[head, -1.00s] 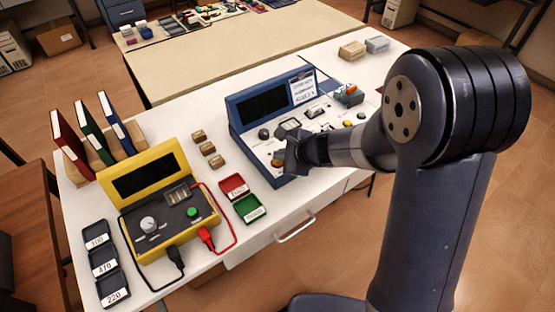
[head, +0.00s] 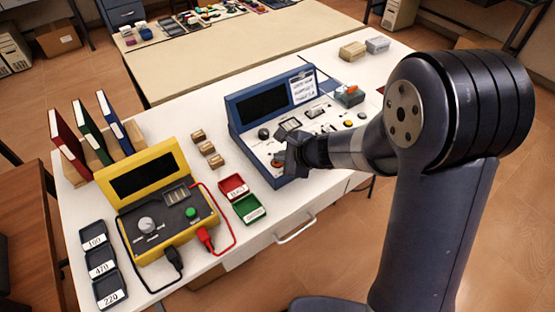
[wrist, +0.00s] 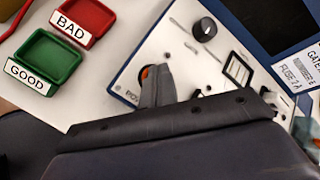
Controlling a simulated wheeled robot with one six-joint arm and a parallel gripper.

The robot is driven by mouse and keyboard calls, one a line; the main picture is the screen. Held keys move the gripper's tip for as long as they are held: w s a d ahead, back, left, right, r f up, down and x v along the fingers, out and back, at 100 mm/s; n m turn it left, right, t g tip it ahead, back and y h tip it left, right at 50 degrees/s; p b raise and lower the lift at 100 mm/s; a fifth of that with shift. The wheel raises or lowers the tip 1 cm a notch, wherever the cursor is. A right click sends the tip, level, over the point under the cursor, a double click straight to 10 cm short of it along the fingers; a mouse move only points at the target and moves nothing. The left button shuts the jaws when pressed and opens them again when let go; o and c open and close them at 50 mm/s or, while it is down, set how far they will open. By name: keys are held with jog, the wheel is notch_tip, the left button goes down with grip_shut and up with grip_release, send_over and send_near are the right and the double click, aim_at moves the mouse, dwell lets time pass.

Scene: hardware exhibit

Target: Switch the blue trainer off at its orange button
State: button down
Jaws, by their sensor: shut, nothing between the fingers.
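The blue trainer (head: 236,112) stands on the white bench with a dark screen and a pale sloped panel. Its orange button (wrist: 146,72) shows as a small orange patch at the panel's lower left in the wrist view, partly hidden by my fingertips. In the head view the button (head: 277,163) peeks out beside my gripper. My gripper (head: 284,160) is shut and empty, with its tips right at the button. I cannot tell whether they touch or press it.
A yellow trainer (head: 150,167) with a green button and red and black leads stands to the left. Red (head: 233,187) and green (head: 249,208) trays lie between the trainers. Small wooden blocks (head: 207,148) sit behind the trays. A grey box (head: 349,96) with an orange part is at the blue trainer's right.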

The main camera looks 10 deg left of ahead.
aim_at(281, 164)
jog(key=shift+r, duration=0.45)
notch_tip(281, 164, up, 6)
jog(key=p, duration=0.5)
dwell(1.2)
